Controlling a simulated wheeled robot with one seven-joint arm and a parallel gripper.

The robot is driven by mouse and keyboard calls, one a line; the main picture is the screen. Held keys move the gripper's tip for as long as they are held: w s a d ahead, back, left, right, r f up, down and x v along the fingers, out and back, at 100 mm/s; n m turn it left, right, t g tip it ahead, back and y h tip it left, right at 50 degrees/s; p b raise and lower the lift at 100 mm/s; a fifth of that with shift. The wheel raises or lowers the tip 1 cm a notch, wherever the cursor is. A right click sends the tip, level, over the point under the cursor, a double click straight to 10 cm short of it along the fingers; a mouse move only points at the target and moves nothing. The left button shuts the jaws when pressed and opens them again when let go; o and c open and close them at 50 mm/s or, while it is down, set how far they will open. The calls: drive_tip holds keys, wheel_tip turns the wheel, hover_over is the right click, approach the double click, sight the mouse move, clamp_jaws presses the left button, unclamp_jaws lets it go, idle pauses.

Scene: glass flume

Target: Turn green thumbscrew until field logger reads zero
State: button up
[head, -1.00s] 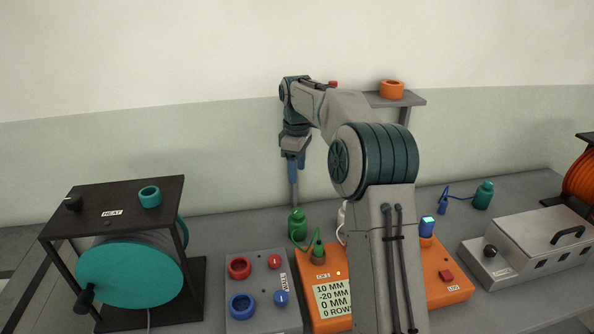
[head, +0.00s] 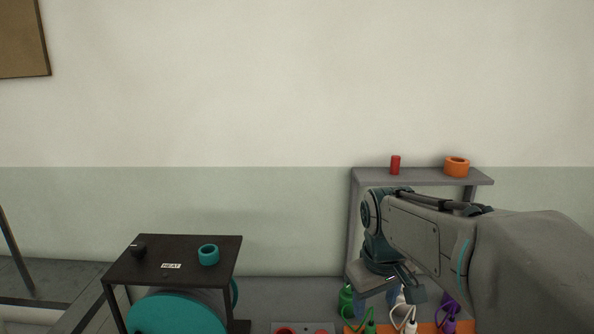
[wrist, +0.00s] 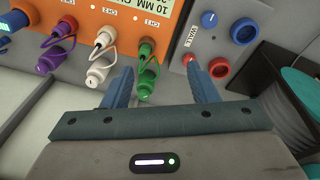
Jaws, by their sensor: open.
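The orange field logger (wrist: 175,30) shows in the wrist view, its white display cut off at the top edge with "10 MM" legible. A green plug (wrist: 146,50) sits on it, joined by a green cable to a green knob-like piece (wrist: 145,88); I cannot tell which of the two is the thumbscrew. My gripper (wrist: 160,85) is open and empty above them, the green pieces between its fingers, nearer the left one. In the head view my gripper (head: 390,297) hangs beside the green piece (head: 346,303); the logger's edge (head: 352,329) shows at the bottom.
White (wrist: 98,73) and purple (wrist: 50,60) plugs with cables stand left of the green one. A grey valve box (wrist: 225,60) with red and blue knobs lies to the right. A shelf (head: 425,176) holds a red cylinder and orange ring. A dark-framed teal reel (head: 175,312) stands left.

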drive_tip(key=s+f+m+t, duration=0.1)
drive_tip(key=s+f+m, duration=0.3)
drive_tip(key=s, duration=0.8)
drive_tip(key=shift+s+d+f+y, duration=0.25)
drive_tip(key=shift+f+y, duration=0.05)
drive_tip(key=shift+f, duration=0.55)
idle(0.7)
drive_tip(key=w+a+r+n+g+h+p, duration=0.1)
drive_tip(key=w+a+r+n+h+p, duration=0.15)
drive_tip(key=w+n, duration=0.8)
drive_tip(key=w+a+r+n+g+h+p, duration=0.1)
drive_tip(key=w+a+r+n, duration=0.15)
drive_tip(key=w, duration=1.45)
drive_tip(key=w+f+n+g+h+p, duration=0.1)
drive_tip(key=w+f+n, duration=0.35)
drive_tip(key=w, duration=0.55)
drive_tip(key=x, duration=0.4)
drive_tip(key=p+x, duration=0.1)
drive_tip(key=x, duration=0.3)
drive_tip(key=p+x, duration=0.1)
drive_tip(key=x, duration=0.3)
drive_tip(key=shift+s+f, duration=0.3)
drive_tip(key=shift+f, duration=0.15)
